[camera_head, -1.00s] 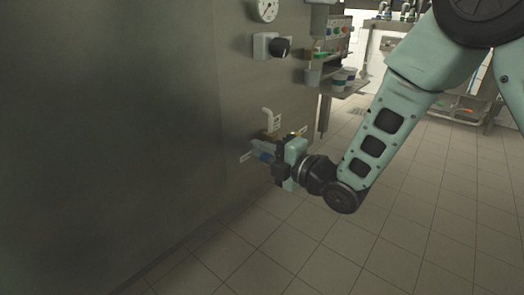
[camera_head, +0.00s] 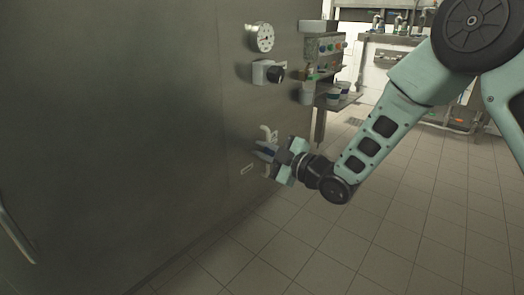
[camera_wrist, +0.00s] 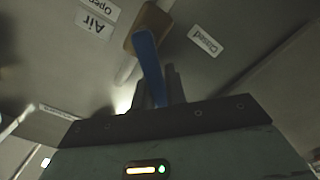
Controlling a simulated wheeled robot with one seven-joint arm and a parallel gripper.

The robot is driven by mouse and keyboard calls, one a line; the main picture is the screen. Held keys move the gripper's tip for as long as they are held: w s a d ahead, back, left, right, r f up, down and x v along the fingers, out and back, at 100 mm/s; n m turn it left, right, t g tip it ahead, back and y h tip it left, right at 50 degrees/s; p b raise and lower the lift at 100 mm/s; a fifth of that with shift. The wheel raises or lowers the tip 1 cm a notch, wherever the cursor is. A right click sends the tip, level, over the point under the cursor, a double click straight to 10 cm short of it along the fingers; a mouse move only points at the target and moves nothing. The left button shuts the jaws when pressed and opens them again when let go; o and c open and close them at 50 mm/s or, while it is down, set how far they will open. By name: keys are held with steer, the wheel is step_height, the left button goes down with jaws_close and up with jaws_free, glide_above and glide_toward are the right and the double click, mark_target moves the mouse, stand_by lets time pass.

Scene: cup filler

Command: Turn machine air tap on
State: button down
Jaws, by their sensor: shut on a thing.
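The air tap has a blue lever (camera_wrist: 150,65) on a brass-coloured body (camera_wrist: 148,20), seen in the wrist view. The word Air (camera_wrist: 96,24) and an Open label (camera_wrist: 98,8) lie left of the tap, and a Closed label (camera_wrist: 205,40) lies to its right. The lever points down in that view, into my gripper (camera_wrist: 163,88), which is shut on it. In the head view, my gripper (camera_head: 273,155) is tilted at the low front of the grey machine wall (camera_head: 130,120). The blue lever (camera_head: 267,154) shows only partly there.
A pale pipe (camera_head: 268,133) rises just above the tap. A black knob (camera_head: 275,74) and a round gauge (camera_head: 262,37) are higher on the wall. A button panel (camera_head: 325,47) and a shelf with cups (camera_head: 338,97) stand beyond. The tiled floor (camera_head: 390,225) is open at right.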

mark_target(262, 136)
steer(key=m+p, duration=0.1)
steer(key=m, duration=0.1)
steer(key=w+d+r+m+p, duration=0.1)
steer(key=m+p, duration=0.1)
steer(key=m, duration=0.1)
steer(key=shift+w+d+r+m, duration=0.2)
steer(key=shift+w+r+m, duration=0.05)
steer(key=shift+w+m, duration=0.05)
steer(key=shift+w+d+m+p, duration=0.3)
steer(key=shift+m+p, duration=0.3)
steer(key=shift+m, duration=0.35)
steer(key=shift+w+d+m+p, duration=0.2)
steer(key=shift+w+m+p, duration=0.15)
steer(key=shift+m+p, duration=0.45)
steer(key=shift+m, duration=0.25)
steer(key=c, duration=1.4)
jaws_free()
steer(key=shift+c, duration=0.2)
steer(key=shift+d, duration=0.1)
steer(key=p+v, duration=0.2)
steer(key=v, duration=1.5)
steer(key=shift+s+d, duration=0.1)
steer(key=shift+s, duration=0.05)
